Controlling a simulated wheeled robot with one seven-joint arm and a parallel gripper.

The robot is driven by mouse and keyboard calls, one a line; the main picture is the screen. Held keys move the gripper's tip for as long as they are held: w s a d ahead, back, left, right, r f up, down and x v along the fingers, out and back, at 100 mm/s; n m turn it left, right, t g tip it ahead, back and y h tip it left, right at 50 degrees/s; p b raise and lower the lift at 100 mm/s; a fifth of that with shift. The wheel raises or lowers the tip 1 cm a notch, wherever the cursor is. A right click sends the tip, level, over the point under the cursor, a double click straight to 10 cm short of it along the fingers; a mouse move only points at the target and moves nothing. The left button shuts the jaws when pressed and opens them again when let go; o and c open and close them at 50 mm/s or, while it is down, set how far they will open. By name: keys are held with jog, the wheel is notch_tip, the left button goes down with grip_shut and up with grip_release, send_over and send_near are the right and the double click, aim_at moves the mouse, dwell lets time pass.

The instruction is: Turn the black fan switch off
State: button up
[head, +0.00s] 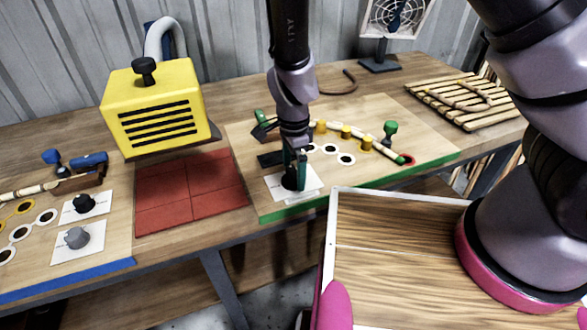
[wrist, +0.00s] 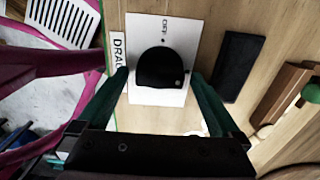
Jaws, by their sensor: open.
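My gripper (head: 297,172) points down over a white switch plate (head: 313,181) at the front left of the green-edged board. In the wrist view a black knob (wrist: 160,68) stands on this plate, with small lettering above it that looks like "OFF". The dark green fingers of my gripper (wrist: 160,78) are open, one on each side of the knob. I cannot tell whether they touch it. In the head view the knob (head: 289,182) is mostly hidden by the fingers. A second black knob (head: 84,203) sits on a white plate on the left board.
A grey knob (head: 77,237) is on the left board. A yellow vented box (head: 152,108) stands behind red tiles (head: 190,190). A fan (head: 395,18) stands at the back right. A curved cane (head: 365,143) with pegs lies beside my gripper. A wooden rack (head: 465,102) lies right.

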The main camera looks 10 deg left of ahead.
jog(key=c, duration=1.3)
jog(key=shift+n, duration=0.5)
jog(key=n, duration=1.3)
jog(key=shift+a+n, duration=0.1)
jog(key=shift+n, duration=1.8)
